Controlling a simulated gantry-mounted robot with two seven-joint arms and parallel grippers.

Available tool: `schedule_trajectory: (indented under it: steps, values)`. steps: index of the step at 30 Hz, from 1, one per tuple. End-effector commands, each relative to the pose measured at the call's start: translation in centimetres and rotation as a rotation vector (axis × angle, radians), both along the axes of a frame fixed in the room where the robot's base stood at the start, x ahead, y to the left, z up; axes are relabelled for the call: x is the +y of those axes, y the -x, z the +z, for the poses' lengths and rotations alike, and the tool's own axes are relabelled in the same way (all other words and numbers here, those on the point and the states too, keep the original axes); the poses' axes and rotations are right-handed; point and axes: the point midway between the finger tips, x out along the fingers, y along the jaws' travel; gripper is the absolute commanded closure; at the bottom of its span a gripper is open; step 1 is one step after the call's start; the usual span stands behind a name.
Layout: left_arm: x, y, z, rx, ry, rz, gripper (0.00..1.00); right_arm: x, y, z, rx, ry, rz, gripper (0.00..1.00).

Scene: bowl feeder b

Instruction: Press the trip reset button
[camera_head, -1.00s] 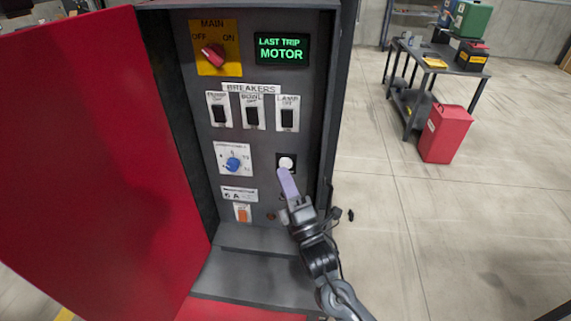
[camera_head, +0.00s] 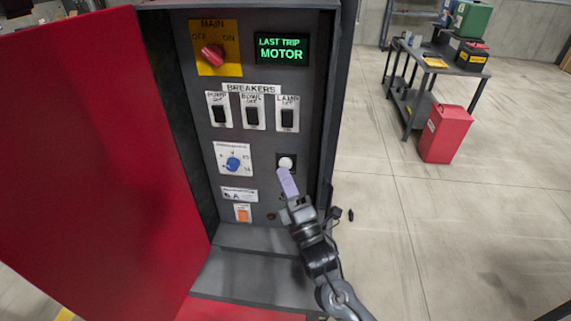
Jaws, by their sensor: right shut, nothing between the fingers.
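The open control cabinet shows a grey panel (camera_head: 262,185). A round white button (camera_head: 286,162) sits in a dark square mount at its right side; no readable label shows which control is the trip reset. My right gripper (camera_head: 284,172) is shut and empty, its lilac fingers pointing up at the lower edge of the white button. I cannot tell whether the tips touch it. The fingers hide the panel just below the button. A display (camera_head: 282,48) reads "LAST TRIP MOTOR". My left gripper is not in view.
The panel also holds a red main switch (camera_head: 212,54), three black breakers, a blue knob (camera_head: 233,164) and an orange switch (camera_head: 243,215). The red door (camera_head: 90,160) stands open at left. A work table (camera_head: 440,62) and red bin (camera_head: 445,133) stand back right.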

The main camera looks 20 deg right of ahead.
Motion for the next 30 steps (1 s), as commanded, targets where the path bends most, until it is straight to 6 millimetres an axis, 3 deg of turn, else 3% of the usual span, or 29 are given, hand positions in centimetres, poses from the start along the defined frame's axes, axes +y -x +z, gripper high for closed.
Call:
schedule_trajectory:
  steps: [30]
  values:
    - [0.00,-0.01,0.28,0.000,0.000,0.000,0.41,-0.56,-0.94,0.02,0.000,0.000,0.000,1.00]
